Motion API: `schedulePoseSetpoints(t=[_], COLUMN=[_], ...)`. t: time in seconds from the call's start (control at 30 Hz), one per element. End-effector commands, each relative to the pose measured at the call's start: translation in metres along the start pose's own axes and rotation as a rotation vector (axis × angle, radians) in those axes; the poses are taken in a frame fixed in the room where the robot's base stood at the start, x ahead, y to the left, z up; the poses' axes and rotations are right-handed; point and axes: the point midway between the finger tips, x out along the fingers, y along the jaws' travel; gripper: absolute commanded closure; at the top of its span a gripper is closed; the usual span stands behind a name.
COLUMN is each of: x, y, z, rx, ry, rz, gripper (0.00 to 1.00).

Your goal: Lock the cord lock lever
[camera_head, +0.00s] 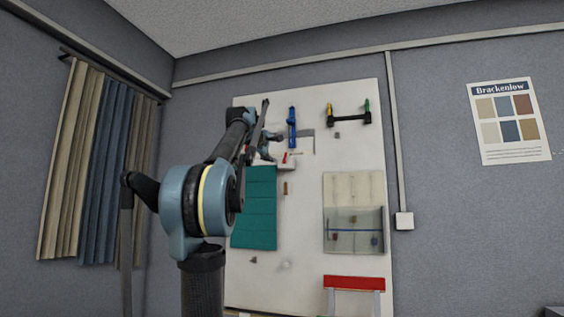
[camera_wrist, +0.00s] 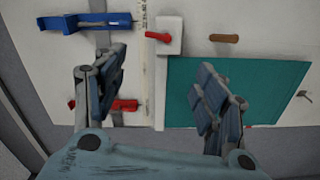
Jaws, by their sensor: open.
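A white block with a small red lever (camera_wrist: 158,37), which looks like the cord lock, is on the board above the teal panel in the head view, where the white block (camera_head: 287,166) also shows. In the wrist view the lever lies across the block's left edge, past the fingertips. My gripper (camera_wrist: 160,76) is open and empty, its two fingers spread apart short of the board. In the head view my gripper (camera_head: 268,141) is beside the block's upper left. I cannot tell whether the lever is locked.
A teal panel (camera_wrist: 265,90) hangs behind the right finger. A brown peg (camera_wrist: 224,38) sticks out nearby. A dark bar (camera_head: 348,119) is further right.

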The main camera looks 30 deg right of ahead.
Motion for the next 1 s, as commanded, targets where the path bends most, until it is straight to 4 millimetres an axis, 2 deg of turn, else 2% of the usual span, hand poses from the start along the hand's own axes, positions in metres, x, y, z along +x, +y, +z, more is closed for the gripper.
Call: schedulePoseSetpoints(t=[0.27,1.0], x=[0.024,0.127], y=[0.003,0.003], z=[-0.001,-0.001], rx=[-0.01,-0.008], ry=[0.004,0.004], rz=[0.003,0.002], gripper=[0.35,0.35])
